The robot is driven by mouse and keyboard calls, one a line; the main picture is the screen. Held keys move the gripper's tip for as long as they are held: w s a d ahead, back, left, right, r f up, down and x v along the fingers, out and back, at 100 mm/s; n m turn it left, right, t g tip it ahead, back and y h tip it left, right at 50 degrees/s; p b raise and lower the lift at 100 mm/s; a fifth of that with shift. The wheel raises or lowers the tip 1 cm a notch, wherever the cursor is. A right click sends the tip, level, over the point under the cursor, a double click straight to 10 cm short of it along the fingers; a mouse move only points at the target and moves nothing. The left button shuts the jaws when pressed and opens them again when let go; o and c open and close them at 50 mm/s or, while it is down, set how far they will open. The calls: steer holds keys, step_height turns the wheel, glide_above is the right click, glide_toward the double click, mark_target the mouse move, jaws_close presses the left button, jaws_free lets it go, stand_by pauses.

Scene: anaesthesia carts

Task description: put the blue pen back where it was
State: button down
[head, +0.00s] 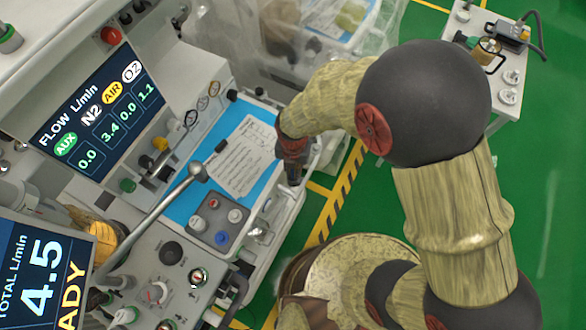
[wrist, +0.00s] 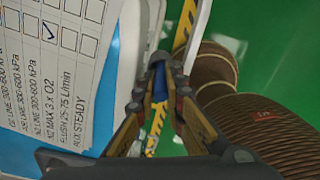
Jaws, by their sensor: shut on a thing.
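My gripper (head: 293,172) is at the right edge of the anaesthesia cart's work surface, just right of the printed checklist. In the wrist view my gripper (wrist: 163,68) is shut on the blue pen (wrist: 159,84); only a short blue piece shows between the fingers. The pen cannot be made out in the head view. The white checklist (head: 241,157) lies on a blue mat (head: 183,207) on the cart; it also shows in the wrist view (wrist: 45,75), left of my gripper.
A grey block with coloured knobs (head: 218,219) sits on the front of the mat. A metal rod with a ball end (head: 160,212) crosses the mat's left side. Beyond the cart's right rail are green floor and yellow-black striped tape (head: 342,190). A plastic-covered cart (head: 300,45) stands behind.

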steer(key=shift+f, duration=0.1)
steer(key=shift+f, duration=0.15)
steer(key=c, duration=2.2)
jaws_free()
steer(key=shift+o, duration=0.2)
step_height(320, 180, up, 13)
steer(key=p, duration=0.2)
steer(key=shift+f+p, duration=0.2)
steer(key=shift+p, duration=0.15)
